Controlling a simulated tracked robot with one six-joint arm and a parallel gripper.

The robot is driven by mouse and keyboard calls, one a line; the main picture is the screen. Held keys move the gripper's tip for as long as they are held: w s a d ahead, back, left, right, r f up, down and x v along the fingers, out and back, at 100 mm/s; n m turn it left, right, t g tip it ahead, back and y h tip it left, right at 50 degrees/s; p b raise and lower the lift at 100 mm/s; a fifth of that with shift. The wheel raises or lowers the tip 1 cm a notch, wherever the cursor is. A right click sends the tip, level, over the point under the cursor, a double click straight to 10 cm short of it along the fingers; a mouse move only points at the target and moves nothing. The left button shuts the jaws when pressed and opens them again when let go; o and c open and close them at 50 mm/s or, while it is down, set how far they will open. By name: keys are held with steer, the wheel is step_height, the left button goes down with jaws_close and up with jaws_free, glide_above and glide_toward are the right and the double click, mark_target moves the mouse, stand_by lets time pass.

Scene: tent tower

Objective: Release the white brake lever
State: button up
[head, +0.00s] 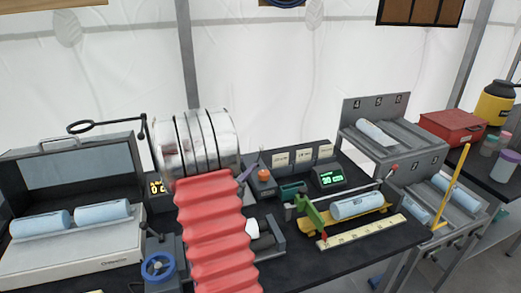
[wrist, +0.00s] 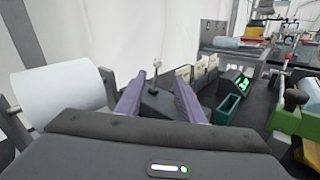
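A short lever with a whitish ball knob (wrist: 157,63) stands upright on a dark block (wrist: 160,103) in the wrist view. My gripper (wrist: 158,82) has two purple fingers spread apart, one on each side of the lever in the picture. I see no contact between finger and lever. In the head view my gripper (head: 248,174) shows only as small purple pieces beside my red ribbed arm cover, which hides much of it. An orange knob (head: 264,174) on a dark block is just right of the fingers; I cannot tell whether it belongs to the same lever.
A light-blue roll (head: 357,206) lies in a yellow cradle at the right, near a green clamp (head: 314,215). A white cylinder (wrist: 65,92) is close at my left in the wrist view.

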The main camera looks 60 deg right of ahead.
mark_target(262, 147)
steer(key=shift+w+d+f+n, duration=0.15)
steer(key=shift+d+f+n, duration=0.15)
steer(key=shift+f, duration=0.05)
steer(key=d, duration=1.3)
steer(key=shift+d, duration=0.4)
steer(key=shift+c, duration=0.5)
jaws_close()
